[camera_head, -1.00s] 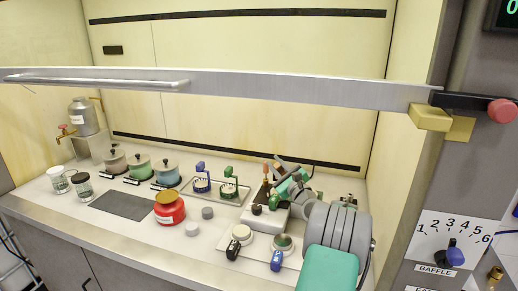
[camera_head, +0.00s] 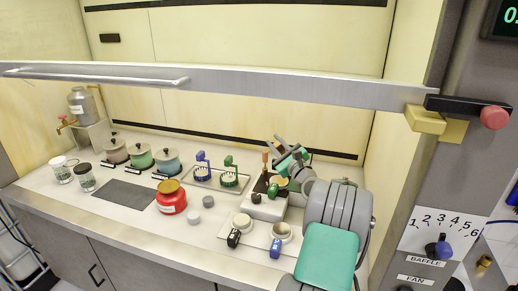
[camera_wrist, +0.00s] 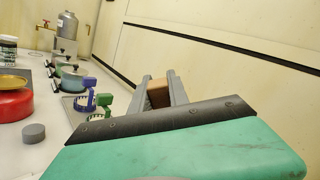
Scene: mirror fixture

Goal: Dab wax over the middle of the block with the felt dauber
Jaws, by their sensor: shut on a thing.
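My gripper (camera_head: 279,145) is raised over the back right of the counter. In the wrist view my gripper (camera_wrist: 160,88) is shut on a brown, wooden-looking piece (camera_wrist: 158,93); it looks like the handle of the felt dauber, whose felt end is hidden. A white box-like block (camera_head: 266,208) with dark and green parts on it stands below and in front of my gripper, partly hidden by my arm. I cannot tell for sure whether it is the task's block. An upright brown handle (camera_head: 265,156) shows just left of my fingers.
A tray (camera_head: 222,183) with blue and green stands is to the left. A metal rail (camera_head: 300,88) crosses above the counter.

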